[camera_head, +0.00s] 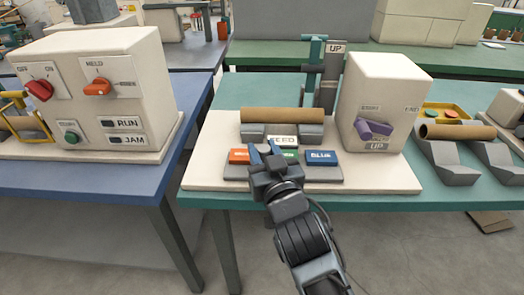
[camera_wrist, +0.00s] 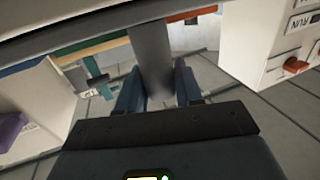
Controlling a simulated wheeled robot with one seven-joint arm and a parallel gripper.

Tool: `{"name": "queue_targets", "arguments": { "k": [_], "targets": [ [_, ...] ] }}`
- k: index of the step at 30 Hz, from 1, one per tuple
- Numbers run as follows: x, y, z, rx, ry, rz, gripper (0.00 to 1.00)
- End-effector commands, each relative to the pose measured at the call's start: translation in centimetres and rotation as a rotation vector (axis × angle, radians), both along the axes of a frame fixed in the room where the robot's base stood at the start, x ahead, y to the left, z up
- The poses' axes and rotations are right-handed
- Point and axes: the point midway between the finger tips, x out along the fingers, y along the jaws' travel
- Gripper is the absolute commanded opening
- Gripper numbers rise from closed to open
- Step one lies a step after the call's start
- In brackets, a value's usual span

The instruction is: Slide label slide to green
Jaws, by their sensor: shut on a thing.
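The label panel (camera_head: 239,170) is a grey strip at the front of the cream base, with an orange label (camera_head: 239,156), a green label (camera_head: 289,155) and a blue label (camera_head: 321,157) from left to right. The wrist view shows a grey piece (camera_wrist: 150,45) between my two fingers (camera_wrist: 160,88), which I take for the label slide. The fingers hide most of the slide in the head view, so its exact setting is hard to read.
A brown tube (camera_head: 282,115) lies in a grey cradle marked FEED behind the labels. A cream box (camera_head: 380,95) with a purple knob (camera_head: 374,130) stands at the right. A control box (camera_head: 110,90) sits on the blue table at the left. Grey supports hold another tube (camera_head: 457,131).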

Motion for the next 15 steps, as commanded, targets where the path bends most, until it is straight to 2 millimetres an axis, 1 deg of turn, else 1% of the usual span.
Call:
{"name": "queue_targets", "arguments": {
  "k": [6,7,12,13,15],
  "targets": [
    [-0.03,0.08,-0.03,0.001,0.0,0.002,0.0],
    [-0.03,0.08,-0.03,0.001,0.0,0.002,0.36],
    [-0.03,0.08,-0.02,0.001,0.0,0.002,0.52],
    [-0.03,0.08,-0.02,0.001,0.0,0.002,0.54],
    [-0.03,0.08,-0.01,0.001,0.0,0.002,0.54]
  ]
}}
